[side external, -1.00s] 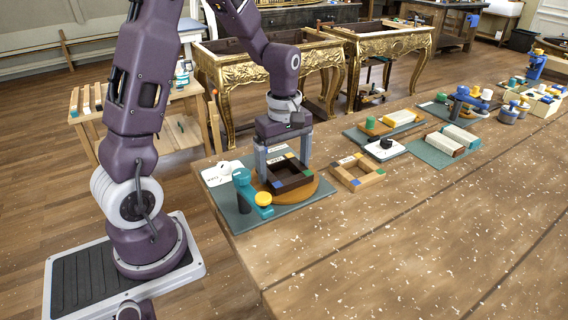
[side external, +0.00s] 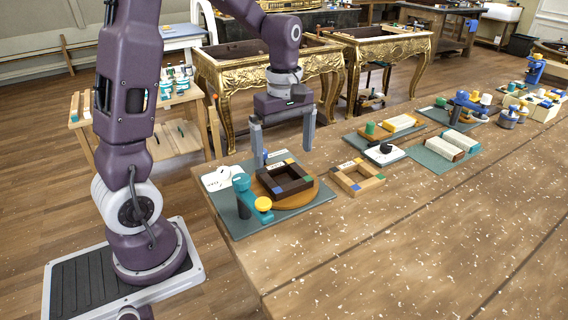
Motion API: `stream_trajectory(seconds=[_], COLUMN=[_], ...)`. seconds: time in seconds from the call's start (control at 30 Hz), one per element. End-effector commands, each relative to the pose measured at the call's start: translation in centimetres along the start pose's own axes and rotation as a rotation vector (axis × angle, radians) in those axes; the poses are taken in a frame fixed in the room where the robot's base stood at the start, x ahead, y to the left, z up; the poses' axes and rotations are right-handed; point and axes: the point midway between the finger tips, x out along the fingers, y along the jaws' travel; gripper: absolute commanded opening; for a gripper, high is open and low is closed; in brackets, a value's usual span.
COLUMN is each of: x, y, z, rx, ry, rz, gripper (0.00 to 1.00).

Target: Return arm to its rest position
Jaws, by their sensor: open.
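My gripper (side external: 284,150) is open and empty. Its two grey fingers point down, raised above the far edge of the green mat (side external: 291,226). A dark square frame (side external: 286,193) with coloured corners lies on a round wooden disc (side external: 310,196) on that mat, below and in front of the fingers. The fingers look clear of the frame.
A light wooden frame (side external: 372,185) lies right of the mat. Further right are a white plate with a black knob (side external: 385,154) and another green mat (side external: 432,161) with blocks. The front bench top is clear. Gilt consoles (side external: 225,97) stand behind.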

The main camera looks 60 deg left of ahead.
Motion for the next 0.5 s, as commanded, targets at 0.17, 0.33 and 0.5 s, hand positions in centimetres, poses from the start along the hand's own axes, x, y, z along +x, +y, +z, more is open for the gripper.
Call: stream_trajectory(seconds=[0.17,0.33,0.5], x=[-0.9,-0.9,-1.9], y=[0.0,0.0,-0.5], z=[0.0,0.0,0.8], rx=[0.0,0.0,0.064], ry=[0.0,0.0,0.002], rz=[-0.001,-0.001,0.023], gripper=[1.0,1.0,1.0])
